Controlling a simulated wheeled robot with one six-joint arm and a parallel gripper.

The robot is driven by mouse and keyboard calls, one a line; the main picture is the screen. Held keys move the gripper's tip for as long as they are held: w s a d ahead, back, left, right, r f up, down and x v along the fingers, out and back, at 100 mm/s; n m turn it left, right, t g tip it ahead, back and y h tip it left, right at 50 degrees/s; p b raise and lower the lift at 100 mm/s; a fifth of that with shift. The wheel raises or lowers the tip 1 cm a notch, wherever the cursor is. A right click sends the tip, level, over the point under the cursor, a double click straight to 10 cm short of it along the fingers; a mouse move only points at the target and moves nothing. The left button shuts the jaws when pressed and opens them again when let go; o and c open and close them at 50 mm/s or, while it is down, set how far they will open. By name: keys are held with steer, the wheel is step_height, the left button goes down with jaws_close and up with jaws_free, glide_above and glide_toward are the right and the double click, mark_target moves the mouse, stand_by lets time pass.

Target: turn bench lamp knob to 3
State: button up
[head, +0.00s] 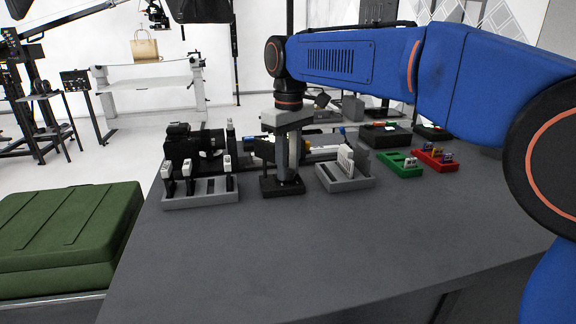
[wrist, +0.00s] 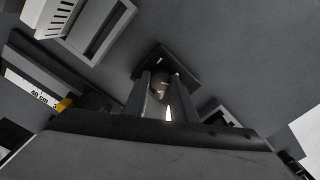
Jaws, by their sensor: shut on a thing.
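A small dark knob base (head: 284,191) stands on the grey table in the middle of the head view. It also shows in the wrist view (wrist: 184,70) as a dark square plate with a small light mark. My gripper (head: 289,177) points straight down over it. In the wrist view, the two fingers of my gripper (wrist: 158,98) are shut on the greyish knob (wrist: 158,81) at the plate's centre. The fingers cover much of the knob. I cannot read the number it points to.
A grey slotted tray (head: 202,201) stands close on the left, with a black camera (head: 197,145) behind it. A grey rack with white cards (head: 346,182), a green tray (head: 402,170) and a red tray (head: 432,163) stand right. The table front (head: 300,255) is clear.

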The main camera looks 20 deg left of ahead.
mark_target(289, 170)
steer(key=o, duration=1)
steer(key=shift+o, duration=0.2)
step_height(289, 170, up, 17)
steer(key=shift+w+r, duration=0.2)
